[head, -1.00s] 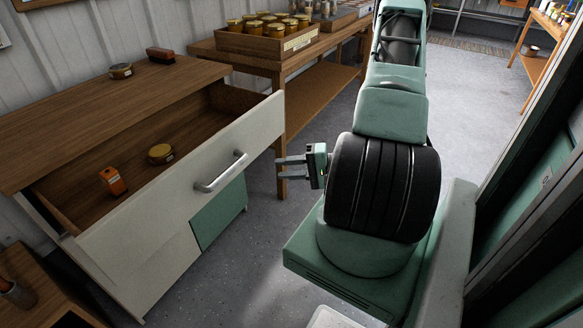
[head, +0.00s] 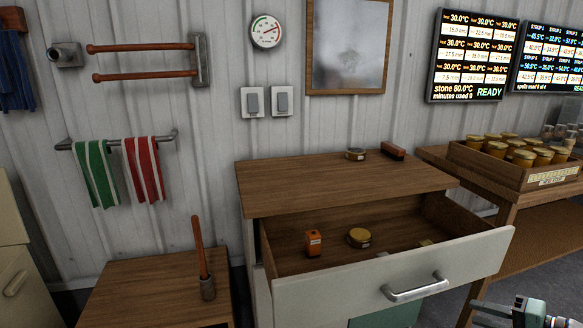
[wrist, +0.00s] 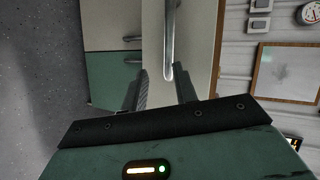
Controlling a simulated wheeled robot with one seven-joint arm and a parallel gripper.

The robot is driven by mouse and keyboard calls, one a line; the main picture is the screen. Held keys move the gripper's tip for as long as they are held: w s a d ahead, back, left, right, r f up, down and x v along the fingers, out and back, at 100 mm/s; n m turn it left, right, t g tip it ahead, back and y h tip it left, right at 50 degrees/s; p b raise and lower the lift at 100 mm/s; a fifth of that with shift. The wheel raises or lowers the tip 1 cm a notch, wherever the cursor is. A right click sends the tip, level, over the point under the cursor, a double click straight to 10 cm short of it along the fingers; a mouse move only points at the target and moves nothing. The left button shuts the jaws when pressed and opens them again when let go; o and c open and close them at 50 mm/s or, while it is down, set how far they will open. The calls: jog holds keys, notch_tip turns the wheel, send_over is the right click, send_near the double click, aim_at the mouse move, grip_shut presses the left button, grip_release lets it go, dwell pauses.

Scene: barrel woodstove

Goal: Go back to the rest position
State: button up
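My gripper (head: 522,311) shows at the bottom right corner of the head view, cut off by the frame edge, to the right of and below the open drawer's handle. In the wrist view my gripper (wrist: 160,88) has its two fingers apart with nothing held between them. The drawer front and its bar handle (wrist: 169,45) lie beyond the fingertips there. In the head view the handle (head: 415,287) is free of my gripper. The pulled-out drawer (head: 400,262) holds an orange box (head: 313,243) and a gold-lidded tin (head: 359,237).
The wooden cabinet top (head: 320,180) carries a small tin (head: 355,154) and a reddish-brown block (head: 393,151). A bench at right bears a crate of jars (head: 515,170). A low wooden table (head: 150,290) with an upright handled tool (head: 202,262) stands left. The open drawer juts into the floor space.

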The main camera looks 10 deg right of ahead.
jog(key=w+a+r+n+g+h+p, duration=0.3)
jog(key=w+a+r+n+g, duration=0.3)
jog(key=w, duration=0.4)
jog(key=w+a+r+n+g+h+p, duration=0.1)
jog(key=a+r+n, duration=0.2)
jog(key=a, duration=0.2)
jog(key=w+a+r+n+h+p, duration=0.1)
jog(key=a+r+n, duration=0.15)
jog(key=a, duration=0.25)
jog(key=s+a+r+n+g+p, duration=0.1)
jog(key=s+a+r+n, duration=0.1)
jog(key=s+a+r, duration=0.3)
jog(key=s+a+r+n+g, duration=0.1)
jog(key=s+a+r, duration=0.15)
jog(key=a, duration=0.45)
jog(key=s+a+r+n+g+p, duration=0.1)
jog(key=s+a+r+n, duration=0.1)
jog(key=s, duration=0.5)
jog(key=s+a+r+n+g+p, duration=0.1)
jog(key=s+a+r+n+g, duration=0.1)
jog(key=s+a+r, duration=0.2)
jog(key=s+a, duration=0.2)
jog(key=s, duration=0.2)
jog(key=shift+a+r+n+h, duration=0.15)
jog(key=shift+r+n+h, duration=0.05)
jog(key=shift+n+h, duration=0.2)
